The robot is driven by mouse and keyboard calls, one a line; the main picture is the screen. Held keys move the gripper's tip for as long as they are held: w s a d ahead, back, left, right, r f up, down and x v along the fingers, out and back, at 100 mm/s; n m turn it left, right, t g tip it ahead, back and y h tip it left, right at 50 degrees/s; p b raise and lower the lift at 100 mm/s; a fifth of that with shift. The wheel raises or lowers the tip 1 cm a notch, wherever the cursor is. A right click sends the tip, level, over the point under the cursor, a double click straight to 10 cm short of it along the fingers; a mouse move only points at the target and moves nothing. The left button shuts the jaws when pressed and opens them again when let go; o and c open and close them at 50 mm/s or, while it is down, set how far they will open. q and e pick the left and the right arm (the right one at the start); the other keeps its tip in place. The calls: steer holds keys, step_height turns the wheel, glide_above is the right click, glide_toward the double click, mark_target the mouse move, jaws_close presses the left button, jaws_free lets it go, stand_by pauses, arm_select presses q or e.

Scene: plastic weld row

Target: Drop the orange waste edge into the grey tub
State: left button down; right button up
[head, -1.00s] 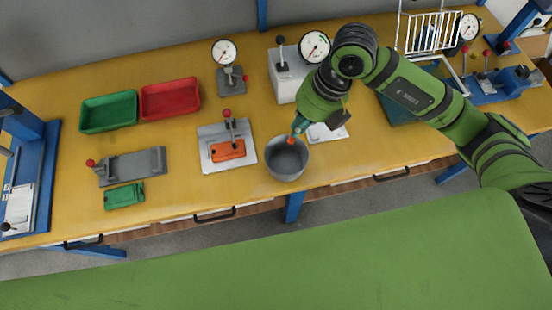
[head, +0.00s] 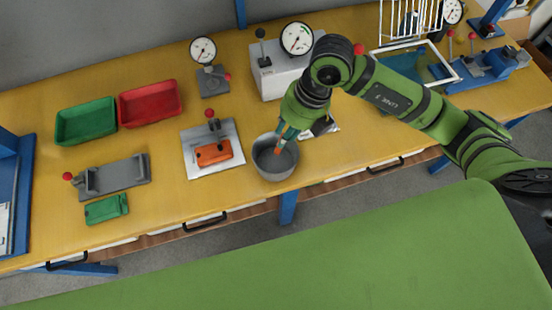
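The grey tub (head: 276,171) stands on the wooden bench near its front edge, open side up. My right gripper (head: 280,146) reaches down over the tub, its teal fingers above and partly inside the opening. A small orange piece (head: 277,151), which looks like the orange waste edge, shows at the fingertips. The gripper appears shut on it, though it is small and partly hidden by the fingers. My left gripper is not in view.
Left of the tub, a metal plate (head: 191,158) with a red-knobbed clamp carries an orange part (head: 214,153). Green (head: 87,121) and red (head: 151,103) trays lie farther left. A white box (head: 283,79) with a dial stands behind the tub. Bench space between trays and plate is clear.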

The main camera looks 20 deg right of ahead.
steer(key=v, duration=1.2)
stand_by(0.5)
